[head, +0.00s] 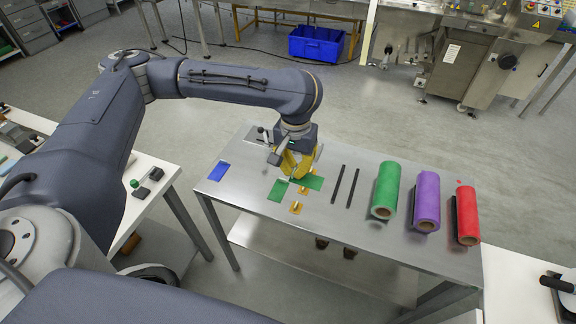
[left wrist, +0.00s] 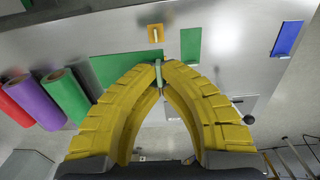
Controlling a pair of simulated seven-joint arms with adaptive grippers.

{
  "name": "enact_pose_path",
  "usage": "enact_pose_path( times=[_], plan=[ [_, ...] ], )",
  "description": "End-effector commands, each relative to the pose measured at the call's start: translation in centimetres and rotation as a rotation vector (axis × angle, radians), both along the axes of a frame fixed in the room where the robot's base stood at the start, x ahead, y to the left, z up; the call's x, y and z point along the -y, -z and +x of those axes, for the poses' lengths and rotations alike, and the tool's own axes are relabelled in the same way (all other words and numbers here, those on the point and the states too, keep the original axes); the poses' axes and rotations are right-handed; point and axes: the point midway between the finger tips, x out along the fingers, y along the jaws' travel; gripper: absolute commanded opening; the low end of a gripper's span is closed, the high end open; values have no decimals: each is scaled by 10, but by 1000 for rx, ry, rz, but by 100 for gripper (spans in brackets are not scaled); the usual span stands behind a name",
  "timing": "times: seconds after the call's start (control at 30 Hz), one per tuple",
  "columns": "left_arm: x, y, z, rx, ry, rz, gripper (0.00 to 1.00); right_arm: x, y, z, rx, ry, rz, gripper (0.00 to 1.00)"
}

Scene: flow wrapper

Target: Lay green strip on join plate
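My left gripper (head: 293,176) is over the steel table, its yellow fingers pointing down. In the left wrist view its fingertips (left wrist: 158,70) meet on a thin pale green edge. A green strip (head: 313,183) reaches out from the fingertips to the right; it also shows in the left wrist view (left wrist: 118,68), partly behind a finger. A second green strip (head: 278,191) lies flat on the table, apart from the fingers (left wrist: 190,44). A pale flat plate (left wrist: 232,106), perhaps the join plate, lies under the fingers, mostly hidden. My right gripper is not in view.
A blue strip (head: 219,171) lies at the table's left. An orange piece (head: 297,208) lies near the front edge. Two black bars (head: 345,186) lie right of the gripper.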

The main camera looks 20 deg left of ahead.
Motion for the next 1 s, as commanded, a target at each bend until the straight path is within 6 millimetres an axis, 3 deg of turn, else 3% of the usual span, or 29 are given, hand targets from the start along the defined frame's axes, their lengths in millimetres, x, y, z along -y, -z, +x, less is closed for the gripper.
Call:
enact_pose_path(
  times=[0.27,0.47,0.77,1.0],
  plan=[
    [-7,8,53,-2,-69,-3,0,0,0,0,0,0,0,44],
    [-27,16,109,-2,-125,-4,0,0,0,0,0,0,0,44],
    [-90,35,185,-3,-182,-7,0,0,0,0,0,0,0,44],
    [-164,57,223,-3,-171,-9,0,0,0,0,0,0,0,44]
  ],
)
